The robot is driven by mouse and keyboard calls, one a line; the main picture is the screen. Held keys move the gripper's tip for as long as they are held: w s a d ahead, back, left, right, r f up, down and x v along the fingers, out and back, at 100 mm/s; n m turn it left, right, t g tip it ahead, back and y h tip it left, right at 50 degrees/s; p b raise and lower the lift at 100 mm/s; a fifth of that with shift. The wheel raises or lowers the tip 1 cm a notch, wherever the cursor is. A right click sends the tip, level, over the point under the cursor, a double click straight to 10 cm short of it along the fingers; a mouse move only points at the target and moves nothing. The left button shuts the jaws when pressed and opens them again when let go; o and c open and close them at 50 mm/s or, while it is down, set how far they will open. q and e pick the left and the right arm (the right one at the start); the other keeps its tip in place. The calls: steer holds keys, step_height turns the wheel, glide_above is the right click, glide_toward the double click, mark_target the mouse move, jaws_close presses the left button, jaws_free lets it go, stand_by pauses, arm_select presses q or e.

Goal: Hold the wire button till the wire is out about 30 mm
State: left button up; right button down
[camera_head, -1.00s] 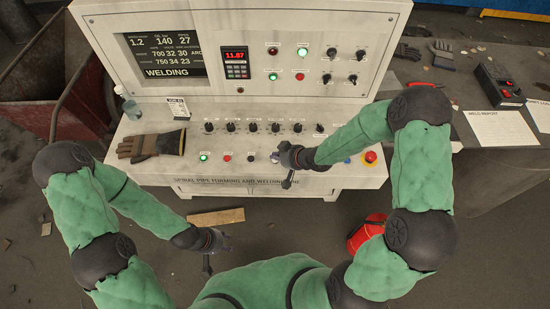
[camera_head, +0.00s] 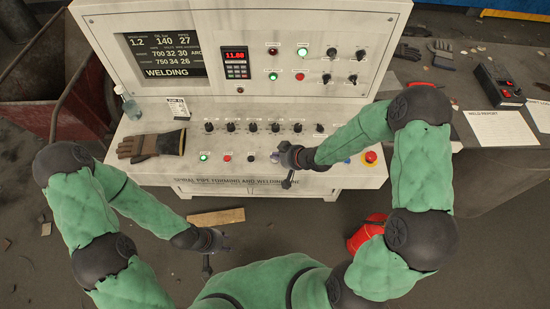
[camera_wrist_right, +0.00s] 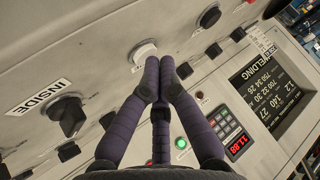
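The console (camera_head: 228,112) has a screen reading WELDING (camera_head: 162,56) and a red display (camera_head: 235,56) reading 11.88. Several knobs and a red emergency button (camera_head: 371,157) are on the panel. Work gloves (camera_head: 152,145) lie at its left. A side table (camera_head: 470,165) stands right.

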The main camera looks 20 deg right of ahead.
steer(key=shift+r, duration=0.1)
stand_by(0.8)
steer(key=shift+r+p, duration=0.7)
steer(key=shift+p, duration=0.05)
step_height(320, 180, up, 5)
steer(key=p, duration=0.4)
stand_by(2.8)
